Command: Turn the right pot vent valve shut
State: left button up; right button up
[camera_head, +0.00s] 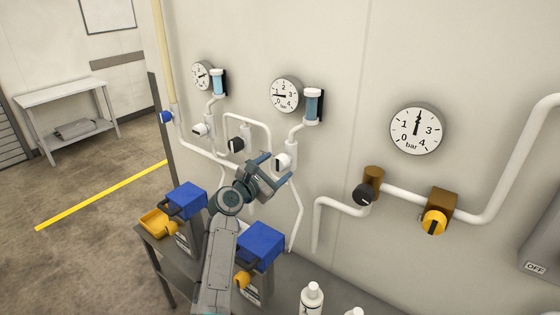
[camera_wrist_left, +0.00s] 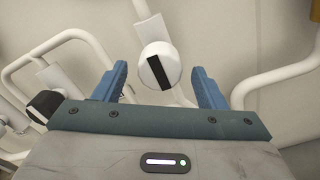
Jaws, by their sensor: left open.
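A white round knob with a black bar (camera_head: 281,163) sits on the white pipe under the right blue sight glass (camera_head: 312,104); I take it as the right pot vent valve. In the left wrist view the knob (camera_wrist_left: 149,72) faces me, its black bar near upright and slightly tilted. My left gripper (camera_head: 274,168) is open with its fingers pointing at the knob. In the left wrist view its blue fingers (camera_wrist_left: 158,78) stand either side of the knob with gaps; I cannot tell the depth between them. My right gripper is out of view.
A black knob (camera_head: 237,145) and another white knob (camera_head: 199,130) are on pipes to the left. Gauges (camera_head: 285,95) hang above. Blue-topped pots (camera_head: 262,246) stand on the bench below, near my left arm. White bottles (camera_head: 312,299) stand at the bottom.

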pick_arm(q)
jog(key=shift+x, duration=1.2)
jog(key=shift+w, duration=0.15)
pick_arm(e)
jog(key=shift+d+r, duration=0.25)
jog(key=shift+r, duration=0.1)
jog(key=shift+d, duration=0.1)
pick_arm(q)
jog(key=c, duration=1)
